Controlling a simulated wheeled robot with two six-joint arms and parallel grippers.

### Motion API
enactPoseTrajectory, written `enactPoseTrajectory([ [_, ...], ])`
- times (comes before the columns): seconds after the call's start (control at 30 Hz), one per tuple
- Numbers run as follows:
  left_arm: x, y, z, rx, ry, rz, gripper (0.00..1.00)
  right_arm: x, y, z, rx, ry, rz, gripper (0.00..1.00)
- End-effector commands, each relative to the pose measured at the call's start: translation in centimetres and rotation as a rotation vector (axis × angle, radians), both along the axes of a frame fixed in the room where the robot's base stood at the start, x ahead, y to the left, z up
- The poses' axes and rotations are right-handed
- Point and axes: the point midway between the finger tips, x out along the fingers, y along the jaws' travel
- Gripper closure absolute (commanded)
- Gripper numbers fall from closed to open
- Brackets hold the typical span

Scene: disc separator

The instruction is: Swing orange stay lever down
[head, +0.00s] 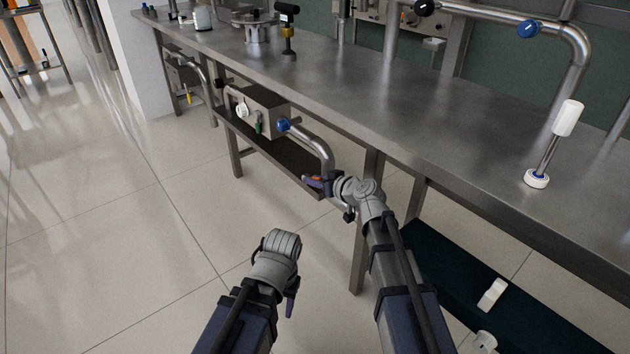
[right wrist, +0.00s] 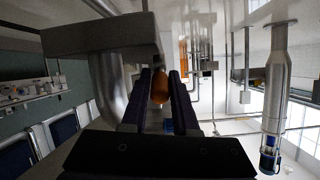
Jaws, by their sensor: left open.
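The orange lever (right wrist: 160,88) shows in the right wrist view between my right gripper's two fingers. It hangs below a grey metal box (right wrist: 98,35). A small orange part also shows in the head view (head: 313,182) at the right fingertips, by the bent pipe under the bench. My right gripper (head: 322,181) reaches in there with its fingers close on both sides of the lever. I cannot tell whether they touch it. My left gripper (head: 291,302) is open and empty, pointing down over the floor, away from the bench.
A metal bench (head: 430,120) runs along the right. Below it, a shelf (head: 265,150) carries a metal box (head: 262,110) with a blue knob (head: 283,125) and the bent pipe (head: 318,148). A dark lower shelf (head: 470,290) is at right. Floor at left is clear.

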Motion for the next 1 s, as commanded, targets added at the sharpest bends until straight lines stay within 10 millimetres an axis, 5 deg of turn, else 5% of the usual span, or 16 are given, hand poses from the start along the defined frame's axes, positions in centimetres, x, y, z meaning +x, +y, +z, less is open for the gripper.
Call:
enactPoseTrajectory([
  [0.23,0.0,0.0,0.0,0.0,0.0,0.0,0.5,0.0,-0.01,0.0,0.0,0.0,0.0,1.0],
  [1.0,0.0,0.0,0.0,0.0,0.0,0.0,0.5,-0.01,-0.02,0.0,0.0,0.0,0.0,1.0],
])
